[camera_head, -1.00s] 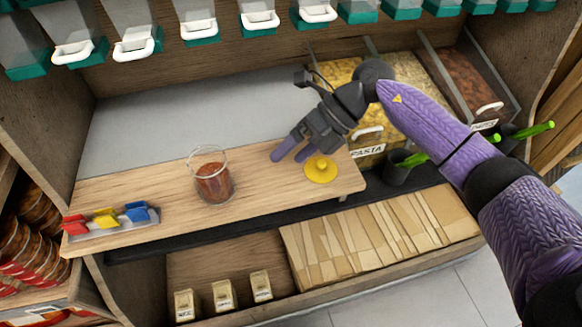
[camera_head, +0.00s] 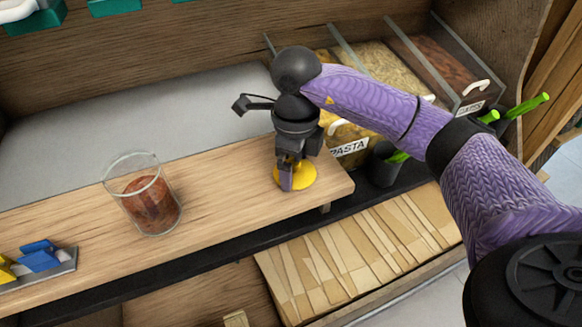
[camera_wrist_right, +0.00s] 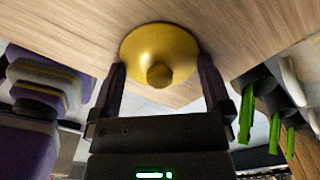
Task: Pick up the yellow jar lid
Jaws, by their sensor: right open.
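The yellow jar lid (camera_head: 304,175) lies on the wooden board near its right end. In the right wrist view the lid (camera_wrist_right: 160,52) is a round disc with a knob at its centre. My right gripper (camera_head: 288,182) points down over the lid and partly hides it. In the right wrist view the right gripper (camera_wrist_right: 162,85) is open, with one finger on each side of the lid and the knob between them. I cannot tell whether the fingers touch the lid. My left gripper is not in view.
A glass jar (camera_head: 148,200) with reddish-brown contents stands on the wooden board (camera_head: 220,185) to the left. Coloured clips (camera_head: 40,257) sit at the far left. A pasta bin (camera_head: 348,143) and a dark cup (camera_head: 385,168) are at the right. The board between jar and lid is clear.

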